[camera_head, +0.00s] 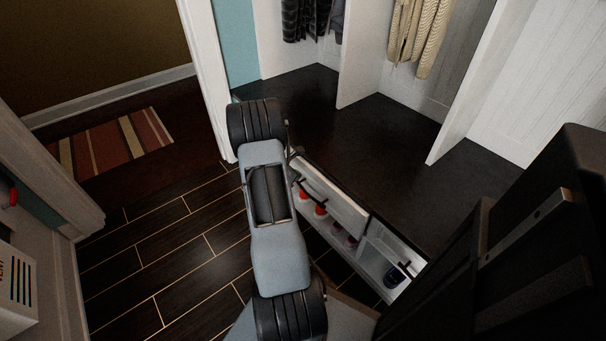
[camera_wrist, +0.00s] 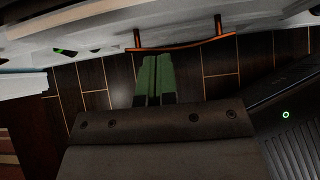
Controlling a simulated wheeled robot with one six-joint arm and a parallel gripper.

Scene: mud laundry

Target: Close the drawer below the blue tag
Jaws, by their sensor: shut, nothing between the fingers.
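In the wrist view the two green fingers of my gripper (camera_wrist: 155,78) are shut with nothing between them. They point at an orange bar handle (camera_wrist: 187,46) on a white drawer front (camera_wrist: 270,12), with their tips just below the bar. I cannot tell whether they touch it. In the head view a white storage unit (camera_head: 345,207) under the dark bench holds red items, shoes and a dark item. Part of it is behind my arm, and the fingers are hidden there. I cannot make out a blue tag in either view.
The dark bench top (camera_head: 375,135) has white upright dividers (camera_head: 460,90) and hanging clothes (camera_head: 418,35). A white door frame (camera_head: 207,75) stands left of my arm. The plank floor (camera_head: 170,245) is clear, with a striped rug (camera_head: 112,143) beyond.

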